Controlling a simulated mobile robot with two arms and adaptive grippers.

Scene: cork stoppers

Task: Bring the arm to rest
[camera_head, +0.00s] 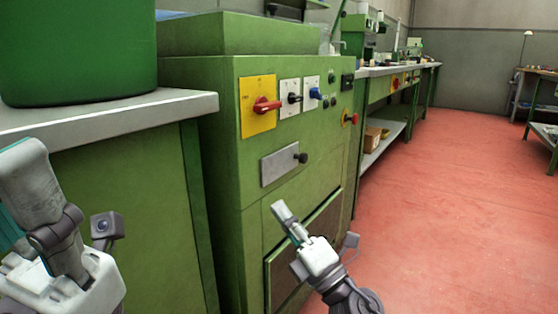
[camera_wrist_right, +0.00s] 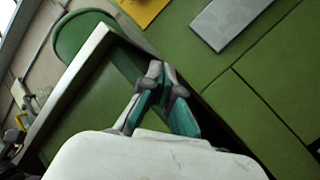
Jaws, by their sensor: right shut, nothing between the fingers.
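My right gripper (camera_head: 280,208) is shut and empty. It is in front of the green cabinet (camera_head: 230,190), below a grey metal plate with a black knob (camera_head: 300,158). In the right wrist view its fingertips (camera_wrist_right: 157,68) meet, with teal pads below them. My left gripper (camera_head: 32,165) is at the lower left of the head view, beside the worktop; it is partly cut off by the picture edge, and how far its fingers are apart does not show. No cork stopper can be made out.
A green bin (camera_head: 80,50) stands on a grey worktop (camera_head: 110,115) at the left. A yellow panel with a red switch (camera_head: 257,95) is on the cabinet front. A long workbench (camera_head: 380,70) runs behind. The red floor (camera_head: 450,220) at the right is clear.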

